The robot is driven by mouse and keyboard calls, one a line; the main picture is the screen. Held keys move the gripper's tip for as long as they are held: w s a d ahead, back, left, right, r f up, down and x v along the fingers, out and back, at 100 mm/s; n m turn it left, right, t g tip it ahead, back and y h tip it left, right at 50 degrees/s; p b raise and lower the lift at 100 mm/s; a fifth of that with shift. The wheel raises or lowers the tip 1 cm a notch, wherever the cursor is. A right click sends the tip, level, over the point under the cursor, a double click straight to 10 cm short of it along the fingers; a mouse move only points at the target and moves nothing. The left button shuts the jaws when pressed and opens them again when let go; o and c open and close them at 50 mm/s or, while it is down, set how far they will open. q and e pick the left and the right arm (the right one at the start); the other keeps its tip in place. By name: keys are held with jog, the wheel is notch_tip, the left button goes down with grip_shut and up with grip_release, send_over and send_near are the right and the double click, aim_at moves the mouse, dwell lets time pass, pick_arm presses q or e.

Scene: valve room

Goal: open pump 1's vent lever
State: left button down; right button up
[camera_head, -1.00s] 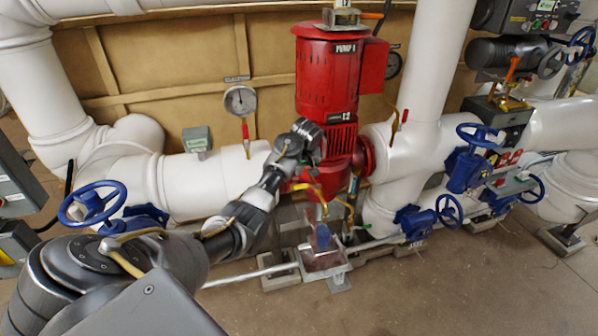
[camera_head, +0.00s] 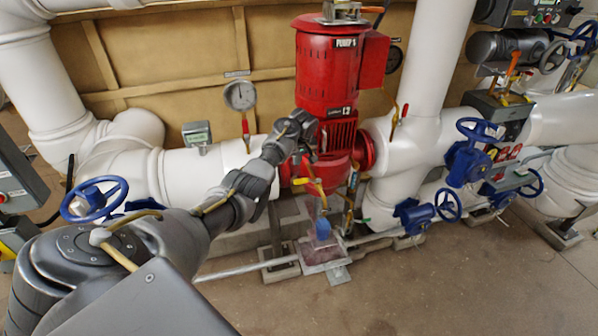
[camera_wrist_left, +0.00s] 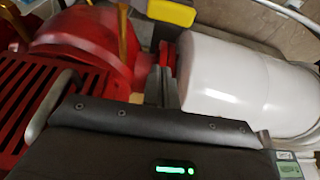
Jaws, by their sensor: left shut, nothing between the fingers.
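The red pump (camera_head: 325,80) with a "PUMP 1" label stands at the center back. A short yellow lever (camera_head: 309,182) sits at its lower front, below my left gripper (camera_head: 308,156). I take it for the vent lever. A yellow handle (camera_wrist_left: 171,11) shows at the top of the left wrist view, just beyond the fingertips and apart from them as far as I can tell. My left gripper is shut and empty, its fingers (camera_wrist_left: 166,78) together in front of the red pump casing (camera_wrist_left: 85,65). My right gripper is out of view.
A white pipe (camera_head: 225,172) runs left of the pump, with a round gauge (camera_head: 240,96) above it. Blue handwheels stand at left (camera_head: 95,200) and right (camera_head: 448,206). A small blue part (camera_head: 323,228) stands over the drain box (camera_head: 322,256). The floor at front right is clear.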

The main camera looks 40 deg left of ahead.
aim_at(308, 181)
pick_arm(q)
jog(key=f+p, duration=0.1)
jog(key=s+d+f+p, duration=0.1)
jog(key=f, duration=0.1)
jog(key=d+f+p, duration=0.1)
jog(key=p, duration=0.1)
jog(key=shift+s+f, duration=0.2)
jog(key=shift+f, duration=0.05)
dwell(0.5)
